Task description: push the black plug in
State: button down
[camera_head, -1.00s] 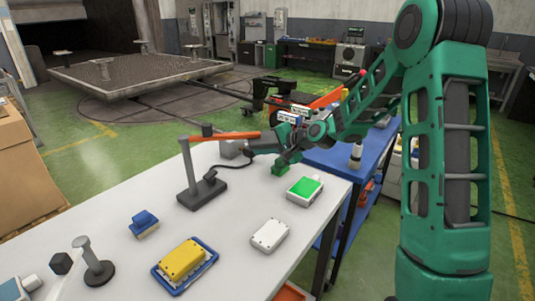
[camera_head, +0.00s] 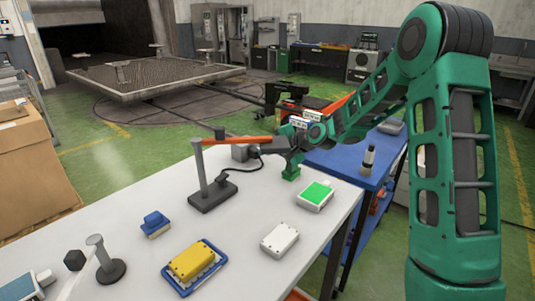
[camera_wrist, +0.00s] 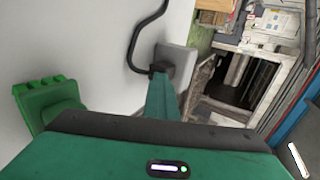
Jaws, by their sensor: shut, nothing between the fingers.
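The black plug (camera_wrist: 161,68) is at the face of the grey socket box (camera_wrist: 178,58) in the wrist view, with a black cable running up from it. I cannot tell how deep the plug sits. My gripper (camera_wrist: 160,82) is shut, its green fingers reaching to the plug with tips at or very near its back; contact is unclear. In the head view the grey box (camera_head: 240,152) stands at the table's far edge, with my gripper (camera_head: 263,149) just right of it. The plug is hard to make out there.
A green block (camera_head: 291,172) is close by, also in the wrist view (camera_wrist: 48,100). A green-topped box (camera_head: 315,195) and white box (camera_head: 279,239) lie nearer.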

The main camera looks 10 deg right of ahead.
jog(key=shift+a, duration=0.15)
jog(key=shift+s+d, duration=1.3)
jog(key=shift+s, duration=0.1)
jog(key=v, duration=1)
jog(key=shift+s, duration=0.1)
